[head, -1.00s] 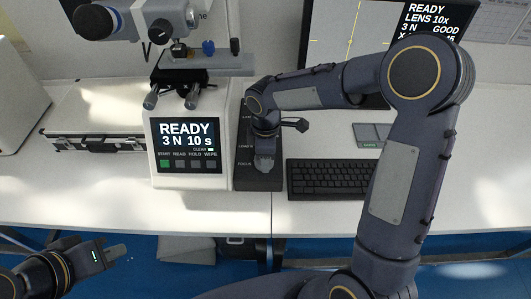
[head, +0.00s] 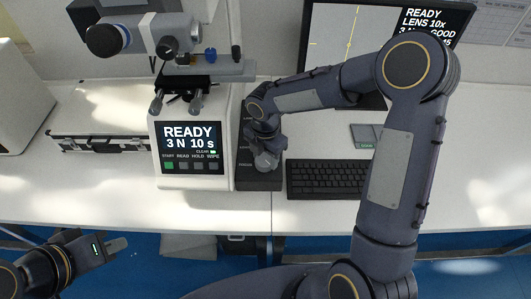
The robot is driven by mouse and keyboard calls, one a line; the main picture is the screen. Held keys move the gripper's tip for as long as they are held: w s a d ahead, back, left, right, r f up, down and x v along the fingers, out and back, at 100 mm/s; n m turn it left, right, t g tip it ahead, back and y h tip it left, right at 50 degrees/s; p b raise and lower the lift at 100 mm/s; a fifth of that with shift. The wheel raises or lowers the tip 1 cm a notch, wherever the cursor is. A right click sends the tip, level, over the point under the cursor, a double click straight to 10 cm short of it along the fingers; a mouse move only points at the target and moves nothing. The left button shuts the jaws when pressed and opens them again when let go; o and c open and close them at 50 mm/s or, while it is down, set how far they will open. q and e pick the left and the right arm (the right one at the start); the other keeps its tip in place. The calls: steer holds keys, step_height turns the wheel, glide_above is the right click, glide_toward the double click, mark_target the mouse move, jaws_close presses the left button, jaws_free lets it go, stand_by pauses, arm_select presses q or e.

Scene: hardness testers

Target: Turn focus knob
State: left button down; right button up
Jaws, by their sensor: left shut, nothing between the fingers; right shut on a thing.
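The hardness tester (head: 222,100) stands at the centre left, its front screen (head: 192,135) reading READY, 3 N, 10 s. A dark control box (head: 246,184) sits on the bench against its right side. My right gripper (head: 266,158) points down over this box, shut on what looks like the focus knob, a small grey round part. The fingers and wrist hide most of the knob, so its angle cannot be read. My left gripper (head: 118,245) is shut and empty at the lower left, in front of the bench edge and away from the tester.
A keyboard (head: 325,178) lies close right of the box. A monitor (head: 328,42) with a yellow line stands behind my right arm. A small grey pad (head: 364,135) lies behind the keyboard. A silver case (head: 95,127) is left of the tester. The bench's front strip is clear.

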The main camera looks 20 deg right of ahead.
mark_target(265, 158)
steer(key=shift+n+p, duration=0.35)
steer(key=shift+n, duration=0.65)
steer(key=o, duration=1)
steer(key=shift+r, duration=0.1)
step_height(265, 158, up, 8)
steer(key=shift+f, duration=0.15)
